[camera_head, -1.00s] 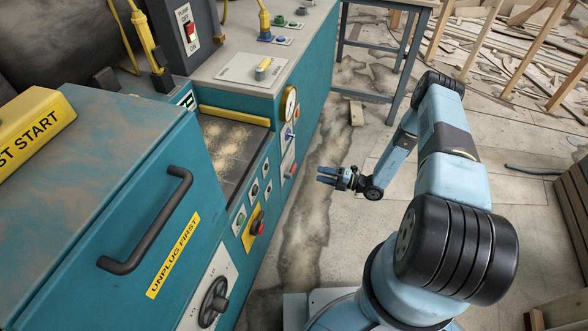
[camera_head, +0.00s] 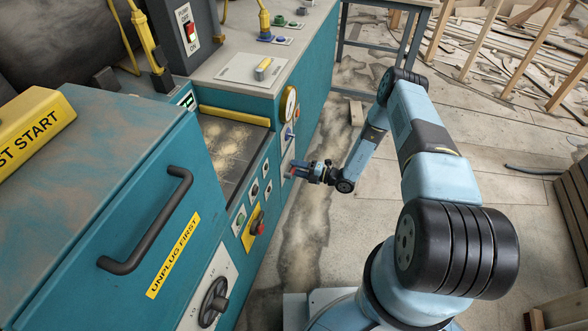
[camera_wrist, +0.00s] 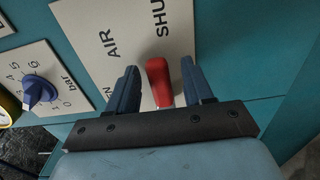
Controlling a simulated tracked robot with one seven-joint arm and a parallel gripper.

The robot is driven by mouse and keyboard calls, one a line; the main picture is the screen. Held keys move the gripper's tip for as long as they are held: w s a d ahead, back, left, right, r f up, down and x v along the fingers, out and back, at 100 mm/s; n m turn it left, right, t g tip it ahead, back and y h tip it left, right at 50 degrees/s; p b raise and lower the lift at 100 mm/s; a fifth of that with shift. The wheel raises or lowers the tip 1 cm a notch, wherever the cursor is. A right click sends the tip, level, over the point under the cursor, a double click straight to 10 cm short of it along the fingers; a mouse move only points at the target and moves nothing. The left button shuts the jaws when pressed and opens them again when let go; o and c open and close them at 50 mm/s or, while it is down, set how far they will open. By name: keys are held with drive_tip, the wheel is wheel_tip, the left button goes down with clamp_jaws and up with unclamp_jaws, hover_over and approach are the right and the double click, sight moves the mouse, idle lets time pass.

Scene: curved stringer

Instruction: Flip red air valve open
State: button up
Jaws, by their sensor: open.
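The red air valve lever (camera_wrist: 160,82) shows in the wrist view on a pale plate (camera_wrist: 110,45) marked "AIR" and "SHU...", with other lettering partly hidden. My gripper (camera_wrist: 160,85) is open, with one blue-grey finger on each side of the red lever and a gap showing on both sides. In the head view my gripper (camera_head: 299,168) is at the teal machine's front, by the valve plate (camera_head: 287,162). The lever is mostly hidden by the fingers there.
A blue pressure knob (camera_wrist: 38,92) with a "bar" scale is left of the valve plate in the wrist view. In the head view a round gauge (camera_head: 289,104) is above, and a red emergency button (camera_head: 258,228) on yellow is nearer.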

clamp_jaws()
idle(0.4)
